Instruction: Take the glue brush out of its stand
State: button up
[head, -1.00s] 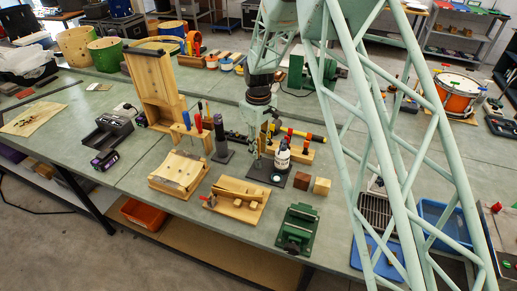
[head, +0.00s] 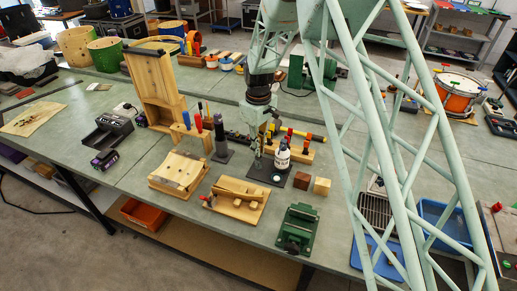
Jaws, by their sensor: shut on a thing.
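My gripper (head: 256,148) points down over the middle of the bench, above a dark square base plate (head: 262,171). It is shut on a slim upright thing that I take for the glue brush; the fingers and small scale hide most of it. A white bottle with a dark label (head: 282,156) stands close to the right of my gripper. A dark grey cylinder on a flat foot (head: 222,152) stands to the left, apart from my gripper, with a dark handle above it. I cannot tell which of these is the brush's stand, or whether the brush is clear of it.
A wooden rack with colored handles (head: 300,147) stands behind the bottle. Two small wooden blocks (head: 302,181), a wooden jig (head: 236,199), a slatted wooden cradle (head: 180,173) and a green vise (head: 298,228) lie in front. Bare bench (head: 140,165) shows at the left.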

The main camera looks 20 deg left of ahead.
jog(key=shift+r, duration=0.1)
jog(key=shift+r, duration=4.9)
